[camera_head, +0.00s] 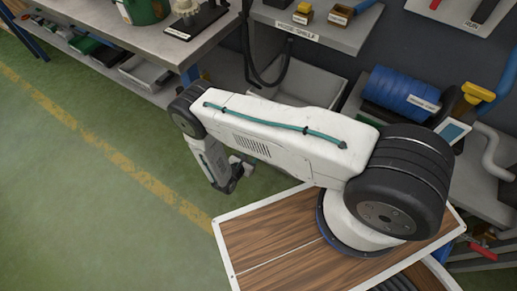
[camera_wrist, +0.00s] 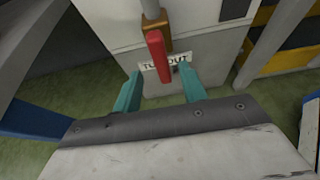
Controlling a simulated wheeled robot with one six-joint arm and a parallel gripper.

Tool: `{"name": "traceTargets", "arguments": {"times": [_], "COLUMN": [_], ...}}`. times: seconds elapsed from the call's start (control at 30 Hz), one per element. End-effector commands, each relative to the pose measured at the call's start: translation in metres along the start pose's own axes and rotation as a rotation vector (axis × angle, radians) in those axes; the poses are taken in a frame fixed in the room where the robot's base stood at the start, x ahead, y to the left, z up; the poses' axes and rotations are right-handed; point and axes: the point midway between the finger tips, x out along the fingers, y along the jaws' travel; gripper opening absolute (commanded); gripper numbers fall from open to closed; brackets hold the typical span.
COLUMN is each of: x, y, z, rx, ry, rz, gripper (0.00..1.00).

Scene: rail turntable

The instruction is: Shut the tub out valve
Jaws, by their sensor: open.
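The tub out valve shows in the wrist view, with a red lever handle (camera_wrist: 157,56) on a brass-coloured body (camera_wrist: 155,27) under a grey pipe (camera_wrist: 151,8). The lever hangs down, roughly in line with the pipe. It partly covers a white label (camera_wrist: 178,59) that seems to read "TUB OUT". My gripper (camera_wrist: 159,73) is open, its two teal fingers reaching toward the valve, one on each side of the lever's lower end. I cannot tell how far the lever is from the fingertips in depth. In the head view my gripper (camera_head: 238,174) is low beside the bench, and the valve is not visible.
A pale panel (camera_wrist: 110,25) stands behind the valve. Green floor (camera_head: 70,190) at left is clear.

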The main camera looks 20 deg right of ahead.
Motion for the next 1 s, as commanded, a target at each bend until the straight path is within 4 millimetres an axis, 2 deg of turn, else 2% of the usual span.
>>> {"name": "traceTargets", "arguments": {"times": [0.2,0.4,0.77,0.87,0.9,0.93,1.0], "x": [0.037,0.061,0.068,0.068,0.068,0.068,0.067], "y": [-0.002,-0.002,-0.001,-0.001,-0.001,-0.001,-0.001], "z": [0.001,0.001,0.001,0.001,0.001,0.001,0.001], "rx": [0.003,0.002,0.001,0.001,0.001,0.001,0.001], "ry": [0.0,0.0,0.0,0.0,0.0,0.0,0.0], "rz": [-0.007,-0.005,-0.004,-0.004,-0.004,-0.004,-0.004], "gripper": [0.42,0.42,0.42,0.17,0.06,0.0,0.0]}}
